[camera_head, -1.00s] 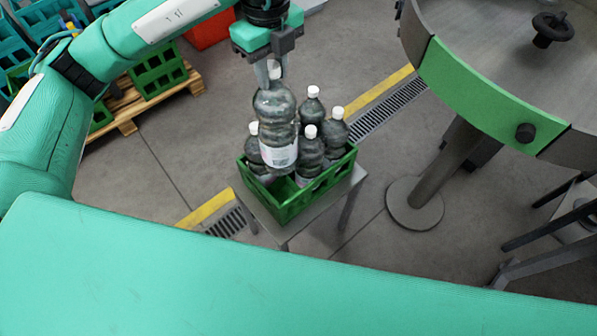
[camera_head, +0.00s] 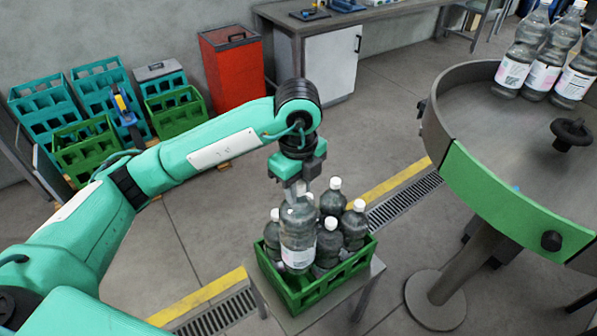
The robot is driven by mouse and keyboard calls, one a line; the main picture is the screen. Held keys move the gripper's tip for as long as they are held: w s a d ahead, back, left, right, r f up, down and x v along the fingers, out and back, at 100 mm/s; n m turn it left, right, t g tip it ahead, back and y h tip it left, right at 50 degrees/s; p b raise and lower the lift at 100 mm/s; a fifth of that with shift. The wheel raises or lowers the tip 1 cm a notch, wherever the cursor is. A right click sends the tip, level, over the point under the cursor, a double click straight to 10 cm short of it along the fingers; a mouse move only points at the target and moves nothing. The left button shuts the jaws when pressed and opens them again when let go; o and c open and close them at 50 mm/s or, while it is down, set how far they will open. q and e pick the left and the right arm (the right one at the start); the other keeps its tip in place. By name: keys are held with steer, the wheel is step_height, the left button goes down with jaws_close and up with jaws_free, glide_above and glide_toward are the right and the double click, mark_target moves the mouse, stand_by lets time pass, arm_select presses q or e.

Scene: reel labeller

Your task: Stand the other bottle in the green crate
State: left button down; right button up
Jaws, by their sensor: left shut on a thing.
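My left gripper (camera_head: 298,186) is shut on a clear bottle (camera_head: 298,236) at its neck and points down over the green crate (camera_head: 324,289). The bottle is upright with a label low on its side, at the front left of the crate. Its base looks near or inside the crate rim; I cannot tell whether it touches the crate floor. Several other bottles with white caps, such as one at the right (camera_head: 354,225) and one at the front (camera_head: 328,243), stand in the crate, partly hidden behind the held one. My right gripper is not in view.
The crate rests on a small grey stand (camera_head: 369,277). A round table with a green rim (camera_head: 510,205) stands at right, with several bottles (camera_head: 548,60) on it. Stacked crates (camera_head: 85,145), a red bin (camera_head: 232,70) and a workbench (camera_head: 345,25) are behind. A floor grate runs beneath.

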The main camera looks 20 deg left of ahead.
mark_target(298, 242)
arm_select(q)
step_height(298, 242, down, 21)
steer(key=p, duration=0.4)
steer(key=shift+r+p, duration=0.2)
steer(key=shift+p, duration=0.1)
steer(key=shift+f, duration=0.1)
steer(key=c, duration=1.1)
jaws_free()
steer(key=shift+s+f, duration=0.1)
